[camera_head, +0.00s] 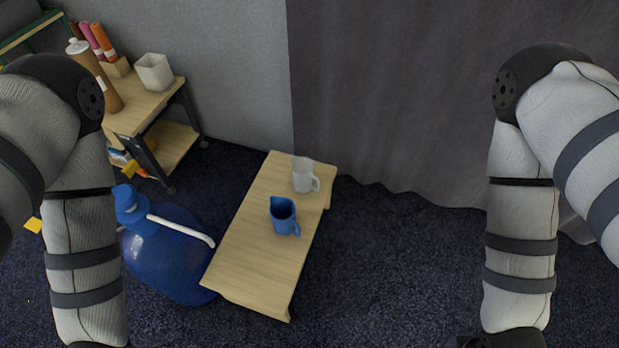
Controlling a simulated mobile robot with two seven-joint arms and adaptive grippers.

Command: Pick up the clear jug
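The clear jug (303,176) stands upright near the far end of a low wooden table (247,262). It looks pale and translucent, with its handle toward the right. A blue jug (284,216) stands on the same table, nearer to me, with its handle also to the right. The two jugs are apart. My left arm is at the left and my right arm is at the right, both hanging downward. Both grippers are below the bottom edge of the view, and neither arm reaches the table.
A large blue container (168,256) with a white tube stands against the table's left side. A grey curtain (430,90) hangs behind. The carpet (400,270) right of the table is clear.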

